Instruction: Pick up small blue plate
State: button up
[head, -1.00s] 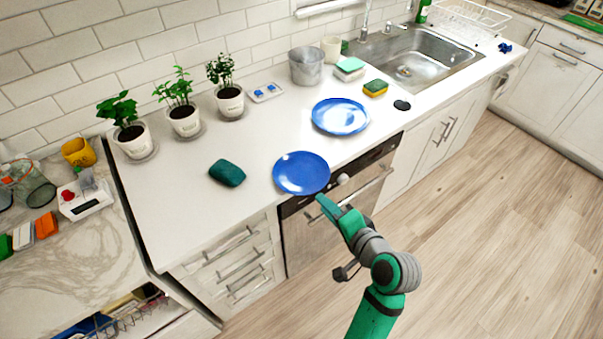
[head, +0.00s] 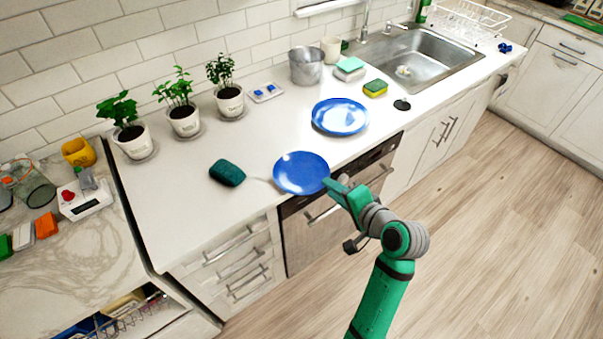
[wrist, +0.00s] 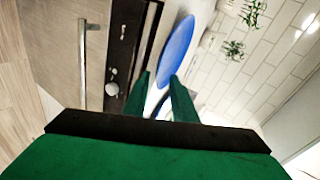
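The small blue plate (head: 301,172) is the nearer of two blue plates, at the front edge of the white counter. A faint shadow shows on the counter at its left, and it looks slightly raised there. My gripper (head: 329,184) is at its front right rim. In the wrist view the plate (wrist: 179,48) appears nearly edge-on, its rim between the two green fingers of my gripper (wrist: 160,82). The fingers appear closed on the rim, though their contact is partly hidden.
A larger blue plate (head: 340,116) lies behind to the right. A dark green lump (head: 227,172) lies left of the small plate. Potted plants (head: 184,118) stand along the wall. A sponge (head: 375,88) and the sink (head: 415,62) are farther right.

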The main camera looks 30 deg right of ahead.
aim_at(318, 179)
jog(key=shift+x, duration=1.9)
jog(key=shift+d, duration=0.15)
grip_shut()
